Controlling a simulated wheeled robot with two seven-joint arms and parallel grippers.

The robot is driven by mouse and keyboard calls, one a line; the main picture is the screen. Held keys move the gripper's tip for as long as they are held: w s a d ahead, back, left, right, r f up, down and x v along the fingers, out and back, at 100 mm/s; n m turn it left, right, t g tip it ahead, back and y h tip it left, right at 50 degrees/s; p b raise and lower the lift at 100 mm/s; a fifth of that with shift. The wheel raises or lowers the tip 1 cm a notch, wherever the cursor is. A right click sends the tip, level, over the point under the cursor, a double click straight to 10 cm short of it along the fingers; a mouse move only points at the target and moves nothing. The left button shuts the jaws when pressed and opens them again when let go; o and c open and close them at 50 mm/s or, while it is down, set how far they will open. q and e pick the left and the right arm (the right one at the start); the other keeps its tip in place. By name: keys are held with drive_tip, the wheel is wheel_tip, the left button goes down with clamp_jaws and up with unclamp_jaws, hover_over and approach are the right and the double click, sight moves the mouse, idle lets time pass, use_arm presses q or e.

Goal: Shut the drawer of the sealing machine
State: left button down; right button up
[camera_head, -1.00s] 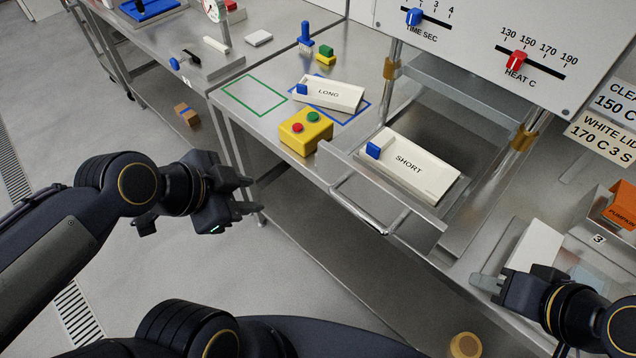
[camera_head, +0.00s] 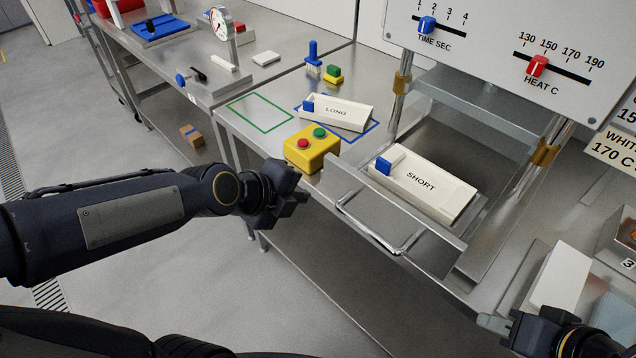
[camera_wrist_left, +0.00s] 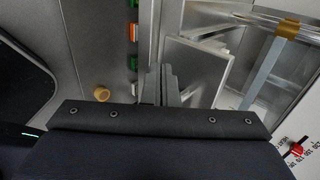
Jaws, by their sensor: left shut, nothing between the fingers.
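The sealing machine's drawer (camera_head: 440,238) stands pulled out toward me, with a metal bar handle (camera_head: 385,243) on its front. A white block marked SHORT (camera_head: 425,188), with a blue grip, lies in it. My left gripper (camera_head: 298,196) is shut and empty, left of the drawer front and apart from the handle, just below the yellow button box. In the left wrist view its fingers (camera_wrist_left: 160,84) are together with nothing between them. My right gripper (camera_head: 494,322) is at the lower right, partly cut off; its jaw state is unclear.
The yellow button box (camera_head: 312,150) stands beside the drawer's left end. A LONG block (camera_head: 338,114) lies behind it in a blue outline. Machine posts with brass collars (camera_head: 402,84) flank the drawer. A white block (camera_head: 562,277) lies at right. Open floor lies left.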

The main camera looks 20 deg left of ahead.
sight(328, 185)
use_arm(q)
drive_tip(key=w+d+p, duration=0.1)
drive_tip(key=w+d+f+p, duration=0.1)
drive_tip(key=w+p, duration=0.1)
drive_tip(key=shift+w+d, duration=0.1)
drive_tip(key=shift+w, duration=0.2)
drive_tip(key=shift+w+d+f+p, duration=0.1)
drive_tip(key=shift+w+d+p, duration=0.2)
drive_tip(key=shift+w, duration=0.2)
drive_tip(key=shift+w, duration=0.1)
